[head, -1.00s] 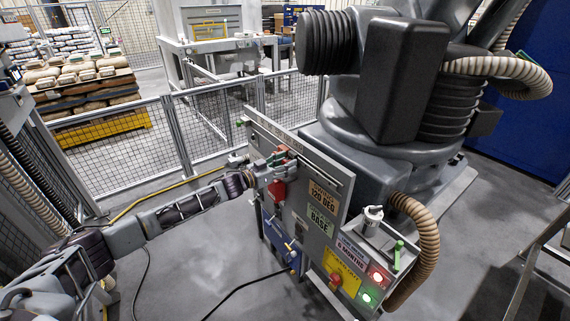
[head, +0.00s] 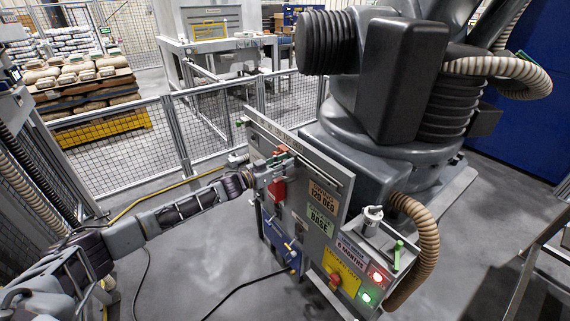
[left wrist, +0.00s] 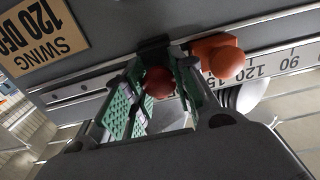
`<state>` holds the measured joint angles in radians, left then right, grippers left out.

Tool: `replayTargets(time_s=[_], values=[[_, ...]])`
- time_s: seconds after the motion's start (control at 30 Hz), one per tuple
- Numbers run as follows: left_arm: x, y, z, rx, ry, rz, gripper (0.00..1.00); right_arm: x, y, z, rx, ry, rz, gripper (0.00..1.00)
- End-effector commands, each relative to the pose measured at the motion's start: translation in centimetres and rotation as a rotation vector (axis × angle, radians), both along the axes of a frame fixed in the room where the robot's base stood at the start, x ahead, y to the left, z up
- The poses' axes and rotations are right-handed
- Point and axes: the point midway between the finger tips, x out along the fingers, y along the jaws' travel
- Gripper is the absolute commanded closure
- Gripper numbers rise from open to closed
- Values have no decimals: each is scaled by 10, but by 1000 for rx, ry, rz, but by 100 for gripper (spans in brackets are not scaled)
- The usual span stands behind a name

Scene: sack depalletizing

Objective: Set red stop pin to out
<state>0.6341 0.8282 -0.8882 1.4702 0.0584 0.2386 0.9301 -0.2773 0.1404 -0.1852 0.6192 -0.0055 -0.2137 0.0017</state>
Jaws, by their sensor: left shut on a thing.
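A dark red ball knob (left wrist: 160,82), on a dark mount at the rail, sits between the green-padded fingers of my left gripper (left wrist: 158,98) in the left wrist view. The gripper is shut on this knob. In the head view my left gripper (head: 268,174) is at the upper left face of the grey panel (head: 320,172), and its fingers hide most of the knob. A separate orange-red knob (left wrist: 216,57) stands just right of it, beside the numbered scale (left wrist: 270,66). My right gripper is not in view.
The panel carries a swing label (head: 323,195), a blue box (head: 282,243) and a red knob on a yellow plate (head: 336,279). Red (head: 377,278) and green (head: 366,297) lamps glow. A mesh fence (head: 120,165) stands behind. A black cable crosses the floor.

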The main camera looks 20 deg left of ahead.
Motion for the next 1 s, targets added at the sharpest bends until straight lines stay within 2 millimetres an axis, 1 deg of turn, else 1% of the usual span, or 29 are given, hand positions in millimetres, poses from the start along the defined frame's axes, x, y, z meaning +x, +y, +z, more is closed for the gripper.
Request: replayTargets(time_s=[0.17, 0.4, 0.6, 0.77, 0.8, 0.97, 1.0], values=[[-10, 8, -1, 1, 4, 1, 100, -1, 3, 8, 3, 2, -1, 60], [-23, 18, 0, 0, 3, 0, 100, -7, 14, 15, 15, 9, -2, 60], [-25, 20, 0, 1, 1, 0, 100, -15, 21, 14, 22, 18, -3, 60], [-25, 20, -1, 2, 1, 0, 100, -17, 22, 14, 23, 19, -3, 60], [-25, 20, -1, 2, 1, 0, 73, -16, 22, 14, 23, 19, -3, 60], [-25, 20, -1, 2, 1, 0, 52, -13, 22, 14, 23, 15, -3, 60], [-25, 20, -1, 2, 1, 0, 51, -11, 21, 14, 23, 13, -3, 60]])
